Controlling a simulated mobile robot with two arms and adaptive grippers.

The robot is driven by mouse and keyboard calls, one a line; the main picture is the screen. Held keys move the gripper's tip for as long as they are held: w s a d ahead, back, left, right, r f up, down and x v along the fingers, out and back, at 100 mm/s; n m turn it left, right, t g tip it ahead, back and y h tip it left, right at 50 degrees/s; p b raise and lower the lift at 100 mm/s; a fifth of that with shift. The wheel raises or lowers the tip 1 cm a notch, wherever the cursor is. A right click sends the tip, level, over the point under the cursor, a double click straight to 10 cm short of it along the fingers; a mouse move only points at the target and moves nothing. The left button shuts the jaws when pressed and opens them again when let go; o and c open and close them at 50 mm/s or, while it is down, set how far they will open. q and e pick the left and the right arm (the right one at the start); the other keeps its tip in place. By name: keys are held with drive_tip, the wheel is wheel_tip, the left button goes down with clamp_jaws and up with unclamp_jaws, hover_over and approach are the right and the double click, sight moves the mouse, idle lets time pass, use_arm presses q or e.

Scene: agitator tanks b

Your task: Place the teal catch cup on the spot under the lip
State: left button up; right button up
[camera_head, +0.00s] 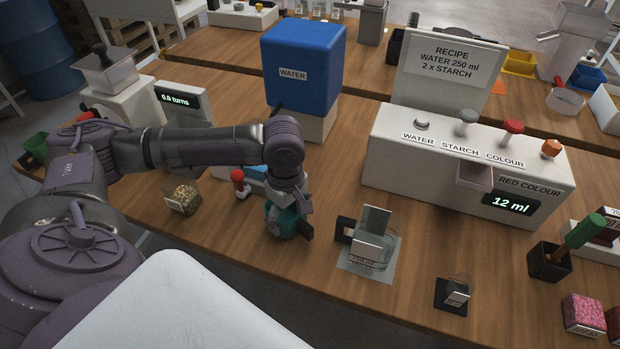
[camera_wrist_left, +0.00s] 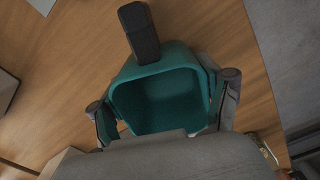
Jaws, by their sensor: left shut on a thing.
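The teal catch cup (camera_head: 282,224) is in my left gripper, near the front middle of the table, left of the glass vessel. In the left wrist view the cup (camera_wrist_left: 160,100) shows its open top and looks empty, with a black handle (camera_wrist_left: 138,30). My left gripper (camera_wrist_left: 163,108) is shut on the cup, one finger on each side. In the head view my wrist hides much of the cup, and I cannot tell whether it touches the table. No marked spot under a lip can be made out clearly. My right gripper is not in view.
A glass vessel stands on a grey mat (camera_head: 389,271) to the right. Behind are the blue water tank (camera_head: 303,66) and the white dispenser (camera_head: 400,168) reading 12 ml. A red-knobbed lever (camera_head: 238,177) and a grain-filled jar (camera_head: 182,198) stand left of the cup.

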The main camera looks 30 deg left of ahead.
use_arm(q)
drive_tip(key=w, duration=0.3)
drive_tip(key=w+a, duration=0.1)
drive_tip(key=w, duration=0.2)
drive_tip(key=w+a, duration=0.1)
drive_tip(key=w, duration=0.2)
drive_tip(key=shift+p, duration=0.35)
drive_tip(key=shift+w+a+r, duration=0.1)
drive_tip(key=shift+w+a, duration=0.1)
drive_tip(key=shift+w, duration=0.4)
drive_tip(key=shift+w+a, duration=0.15)
drive_tip(key=shift+w, duration=0.45)
drive_tip(key=shift+w+a+f+p, duration=0.1)
drive_tip(key=shift+w+f+p, duration=0.25)
drive_tip(key=shift+f, duration=0.5)
drive_tip(key=shift+s, duration=0.1)
drive_tip(key=o, duration=1.1)
drive_tip(key=shift+f, duration=0.15)
drive_tip(key=shift+o, duration=0.2)
